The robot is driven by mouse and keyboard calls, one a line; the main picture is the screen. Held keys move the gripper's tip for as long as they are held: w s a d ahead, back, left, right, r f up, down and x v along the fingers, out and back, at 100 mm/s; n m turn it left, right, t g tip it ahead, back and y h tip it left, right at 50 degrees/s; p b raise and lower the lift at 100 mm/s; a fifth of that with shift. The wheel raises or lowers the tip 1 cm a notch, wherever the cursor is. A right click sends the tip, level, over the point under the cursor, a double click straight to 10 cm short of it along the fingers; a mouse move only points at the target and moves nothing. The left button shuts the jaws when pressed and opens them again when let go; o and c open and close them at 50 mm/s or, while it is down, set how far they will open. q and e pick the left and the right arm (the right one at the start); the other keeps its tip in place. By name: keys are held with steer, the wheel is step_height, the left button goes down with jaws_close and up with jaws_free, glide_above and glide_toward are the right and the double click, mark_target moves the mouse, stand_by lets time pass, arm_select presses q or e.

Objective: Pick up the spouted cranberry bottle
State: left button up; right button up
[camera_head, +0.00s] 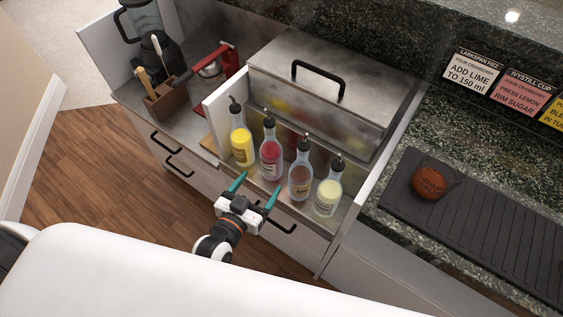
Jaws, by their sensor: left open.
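Several spouted bottles stand upright in a row on the counter ledge. The spouted bottle with red liquid (270,158), which looks like the cranberry one, is second from the left. A yellow bottle (241,146) is to its left. A brownish bottle (301,178) and a pale yellow-green bottle (328,196) are to its right. My left gripper (256,187) is open and empty, with its teal fingers pointing toward the yellow and red bottles from the front. The fingertips are close to the red bottle's base; I cannot tell if they touch. My right gripper does not show.
A steel lidded bin (325,88) stands right behind the bottles. White dividers flank the row. A black bar mat (470,225) holds a reddish-brown round object (428,183). Recipe cards (471,70) stand at the back right. A blender (150,35) and wooden caddy (166,101) are at left.

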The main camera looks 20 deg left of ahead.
mark_target(273, 146)
arm_select(q)
steer(key=shift+n+t, duration=0.3)
steer(key=shift+t, duration=0.6)
steer(key=w, duration=0.8)
steer(key=w+r, duration=0.1)
steer(key=w, duration=0.3)
steer(key=shift+d+r, duration=0.1)
steer(key=shift+d, duration=0.3)
steer(key=c, duration=1.3)
steer(key=shift+r, duration=0.15)
steer(key=shift+c, duration=0.6)
